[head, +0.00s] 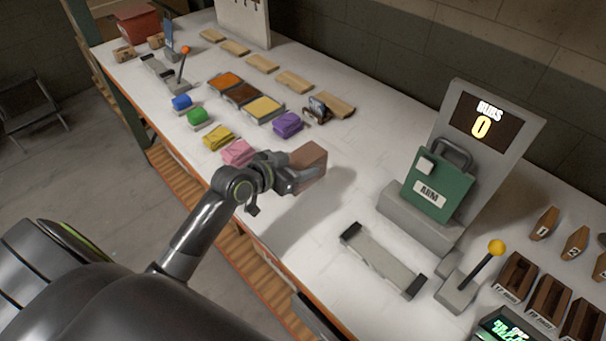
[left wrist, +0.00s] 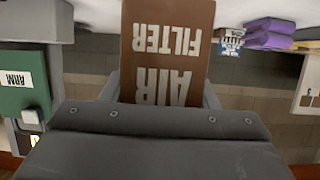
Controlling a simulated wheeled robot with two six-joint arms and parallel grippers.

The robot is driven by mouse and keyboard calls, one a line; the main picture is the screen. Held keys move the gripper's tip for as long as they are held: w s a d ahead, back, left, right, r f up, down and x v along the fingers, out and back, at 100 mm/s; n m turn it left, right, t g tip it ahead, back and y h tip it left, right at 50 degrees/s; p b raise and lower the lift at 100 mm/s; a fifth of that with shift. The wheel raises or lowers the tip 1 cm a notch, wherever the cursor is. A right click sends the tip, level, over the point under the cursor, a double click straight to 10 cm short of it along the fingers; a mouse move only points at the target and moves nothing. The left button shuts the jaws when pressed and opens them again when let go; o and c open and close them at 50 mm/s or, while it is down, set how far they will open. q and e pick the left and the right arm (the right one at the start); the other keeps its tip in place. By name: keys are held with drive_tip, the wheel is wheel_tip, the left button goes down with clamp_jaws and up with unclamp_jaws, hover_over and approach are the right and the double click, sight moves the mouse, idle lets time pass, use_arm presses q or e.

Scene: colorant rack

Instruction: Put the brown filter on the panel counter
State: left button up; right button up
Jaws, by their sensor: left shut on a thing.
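The brown filter (head: 309,163) is a brown block held in my left gripper (head: 290,180), above the white counter (head: 320,227). In the left wrist view the brown filter (left wrist: 168,50) shows the words AIR FILTER, upside down, between the gripper's fingers. My left gripper is shut on it. A panel (head: 499,120) with a lit display reading 0 stands to the right of the gripper, with a green box marked ARM (head: 437,184) at its front. My right gripper is not in view.
A grey cradle (head: 383,262) and a yellow-knobbed lever (head: 480,275) stand in front of the panel. Brown slots (head: 546,298) are at the right. The counter between gripper and cradle is clear.

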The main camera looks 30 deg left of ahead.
use_arm(q)
wheel_tip(320, 180, down, 4)
drive_tip(key=shift+d, duration=0.1)
drive_tip(key=shift+f, duration=0.2)
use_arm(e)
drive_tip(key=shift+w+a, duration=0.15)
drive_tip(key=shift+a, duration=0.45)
use_arm(q)
drive_tip(key=o, duration=0.5)
drive_tip(key=shift+f, duration=0.15)
drive_tip(key=o, duration=0.5)
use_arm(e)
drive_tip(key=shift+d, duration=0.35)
